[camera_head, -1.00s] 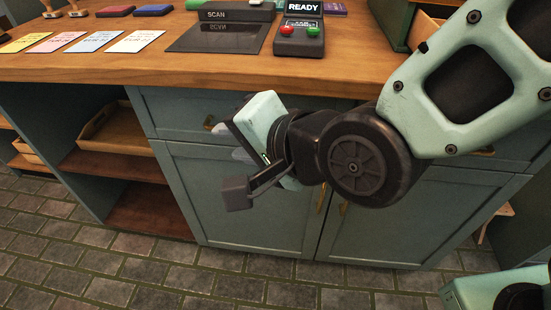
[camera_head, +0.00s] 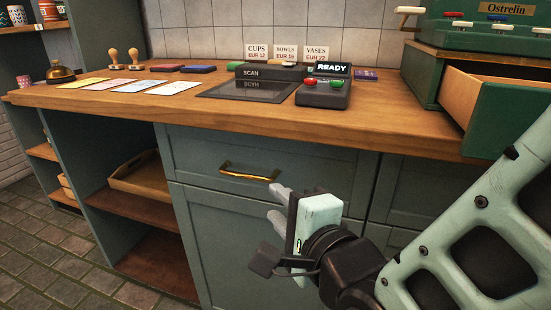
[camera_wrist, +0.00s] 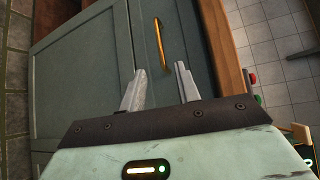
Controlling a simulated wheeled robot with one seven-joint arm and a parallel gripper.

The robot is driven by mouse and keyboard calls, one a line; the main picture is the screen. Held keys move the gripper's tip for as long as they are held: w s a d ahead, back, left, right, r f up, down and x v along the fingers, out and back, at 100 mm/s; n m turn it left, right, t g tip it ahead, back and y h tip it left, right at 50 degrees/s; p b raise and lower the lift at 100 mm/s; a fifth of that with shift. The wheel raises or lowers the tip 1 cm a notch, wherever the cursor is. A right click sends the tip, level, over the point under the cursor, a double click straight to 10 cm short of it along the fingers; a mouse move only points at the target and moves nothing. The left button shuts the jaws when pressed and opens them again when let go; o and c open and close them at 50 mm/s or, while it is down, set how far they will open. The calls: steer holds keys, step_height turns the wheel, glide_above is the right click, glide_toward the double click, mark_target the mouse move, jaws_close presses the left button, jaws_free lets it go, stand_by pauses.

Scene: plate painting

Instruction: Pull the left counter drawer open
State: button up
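The left counter drawer (camera_head: 205,155) is a blue-grey panel under the wooden counter top, and it sits shut, flush with the cabinet. Its gold bar handle (camera_head: 250,173) is in plain view. My gripper (camera_head: 277,202) is in front of the cabinet, right of and slightly below the handle in the head view. In the wrist view, the two fingers of my gripper (camera_wrist: 156,80) are spread with nothing between them. The gold handle (camera_wrist: 160,43) shows there just beyond the fingertips, between their lines, apart from them.
The wooden counter top (camera_head: 130,99) overhangs the drawer and carries a scanner (camera_head: 250,88), a button box (camera_head: 323,94) and several coloured cards. An open green drawer (camera_head: 505,120) juts out at the right, near my arm. Open shelves (camera_head: 130,205) with a wooden tray are at the left.

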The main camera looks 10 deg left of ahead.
mark_target(249, 178)
steer(key=b+x, duration=0.1)
steer(key=x, duration=1.2)
steer(key=shift+w+a+b, duration=0.25)
steer(key=shift+a+b, duration=0.05)
jaws_close()
